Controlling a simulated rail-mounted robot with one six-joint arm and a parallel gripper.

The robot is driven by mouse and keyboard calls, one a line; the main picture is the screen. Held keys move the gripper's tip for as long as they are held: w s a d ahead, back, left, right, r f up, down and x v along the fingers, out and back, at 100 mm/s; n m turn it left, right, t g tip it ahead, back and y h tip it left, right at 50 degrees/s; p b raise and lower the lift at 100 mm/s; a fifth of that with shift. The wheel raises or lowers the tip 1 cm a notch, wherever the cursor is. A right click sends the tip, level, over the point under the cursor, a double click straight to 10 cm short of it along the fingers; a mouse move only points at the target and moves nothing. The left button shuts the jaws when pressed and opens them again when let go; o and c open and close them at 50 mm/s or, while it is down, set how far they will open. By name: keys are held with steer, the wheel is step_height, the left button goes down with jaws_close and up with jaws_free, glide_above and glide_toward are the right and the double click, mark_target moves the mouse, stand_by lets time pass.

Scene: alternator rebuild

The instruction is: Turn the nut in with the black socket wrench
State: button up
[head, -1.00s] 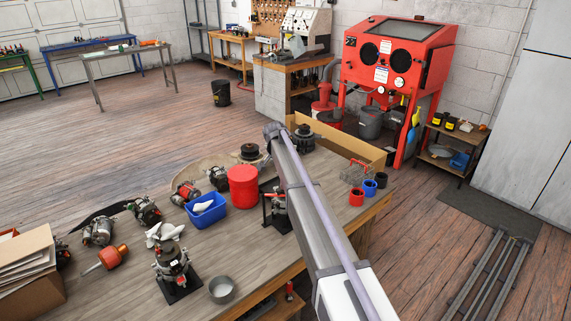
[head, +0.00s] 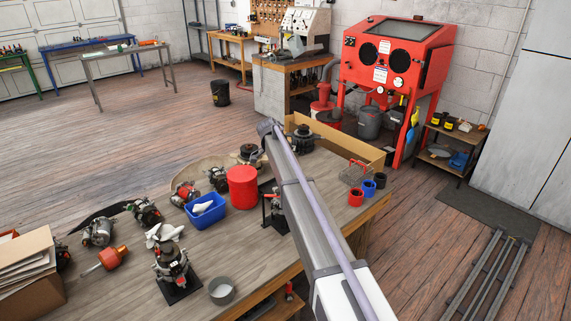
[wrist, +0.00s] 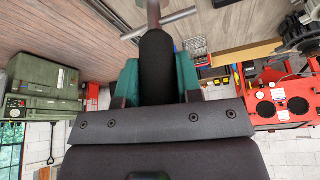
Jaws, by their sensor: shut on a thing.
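In the wrist view my gripper (wrist: 156,84) has teal fingers on both sides of a thick black handle, which I take to be the black socket wrench (wrist: 156,62). The fingers are shut on it. A grey metal bar crosses at the handle's far end, at the top of the picture. In the head view my arm hides the gripper and the wrench. I cannot make out the nut in either view. An alternator (head: 171,262) stands upright on a dark plate at the front of the bench. Another dark pulley-topped unit (head: 302,138) stands at the back right.
The wooden bench (head: 245,256) carries a red canister (head: 242,187), a blue bin (head: 205,210), a metal cup (head: 221,291) and several alternators. A small fixture with a red handle (head: 270,197) stands against my arm's outline. A wire basket (head: 355,174) and small cups stand at right.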

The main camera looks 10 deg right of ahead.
steer(key=shift+r, duration=0.45)
steer(key=n, duration=0.1)
steer(key=n+t, duration=0.1)
steer(key=n, duration=0.1)
steer(key=shift+s+f+n+y, duration=0.1)
steer(key=shift+s+n+y, duration=0.05)
steer(key=shift+n+y, duration=0.15)
steer(key=n+t, duration=0.1)
steer(key=n, duration=0.1)
steer(key=shift+n+y, duration=0.3)
steer(key=shift+n, duration=0.1)
steer(key=n, duration=0.2)
steer(key=n+t+y, duration=0.1)
steer(key=n, duration=0.1)
steer(key=shift+a+y, duration=0.15)
steer(key=shift+y, duration=0.15)
steer(key=n, duration=0.1)
steer(key=n+y, duration=0.1)
steer(key=n, duration=0.2)
steer(key=shift+w+a+n+y, duration=0.1)
steer(key=shift+w+n+y, duration=0.2)
steer(key=shift+n, duration=0.1)
steer(key=n+y, duration=0.1)
steer(key=n, duration=0.2)
steer(key=shift+a, duration=0.15)
